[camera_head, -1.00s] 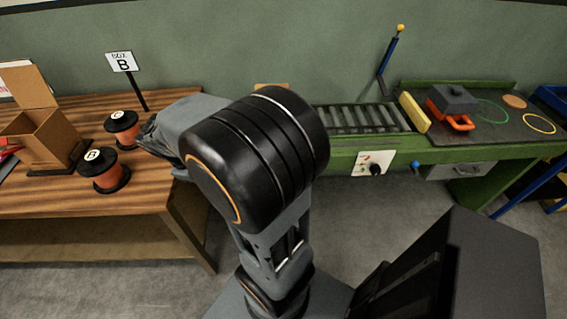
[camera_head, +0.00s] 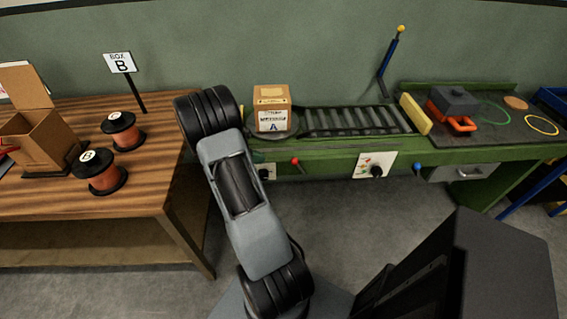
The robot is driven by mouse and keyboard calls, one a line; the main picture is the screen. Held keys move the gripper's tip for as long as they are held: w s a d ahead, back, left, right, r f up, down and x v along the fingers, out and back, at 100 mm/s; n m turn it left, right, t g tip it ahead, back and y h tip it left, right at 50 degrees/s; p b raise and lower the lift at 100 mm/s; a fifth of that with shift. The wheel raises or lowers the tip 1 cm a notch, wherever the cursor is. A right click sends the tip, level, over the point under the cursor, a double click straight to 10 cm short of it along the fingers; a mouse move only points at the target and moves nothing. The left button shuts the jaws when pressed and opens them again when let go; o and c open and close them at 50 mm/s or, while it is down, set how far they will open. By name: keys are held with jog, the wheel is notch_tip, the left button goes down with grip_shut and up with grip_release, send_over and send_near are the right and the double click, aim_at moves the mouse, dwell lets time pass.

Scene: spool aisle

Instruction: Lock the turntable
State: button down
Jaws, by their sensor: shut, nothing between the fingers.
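A round dark turntable (camera_head: 257,136) shows at the left end of the green conveyor bench. A cardboard box labelled A (camera_head: 271,97) stands upright on it and hides most of it. A red knob (camera_head: 295,161) sticks out from the bench front just below the box. A small pale plate (camera_head: 268,173) left of the knob is partly hidden by my arm. I cannot tell from here whether the turntable is locked.
The roller conveyor (camera_head: 350,120) runs right to a yellow plate (camera_head: 415,113). A dial panel (camera_head: 374,165) and a blue knob (camera_head: 417,167) are on the bench front. The wooden table (camera_head: 80,200) on the left holds spools (camera_head: 122,131) and an open box (camera_head: 45,140).

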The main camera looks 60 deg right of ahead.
aim_at(284, 162)
jog(key=shift+x, duration=4.95)
jog(key=shift+d+p, duration=0.1)
jog(key=shift+p, duration=0.2)
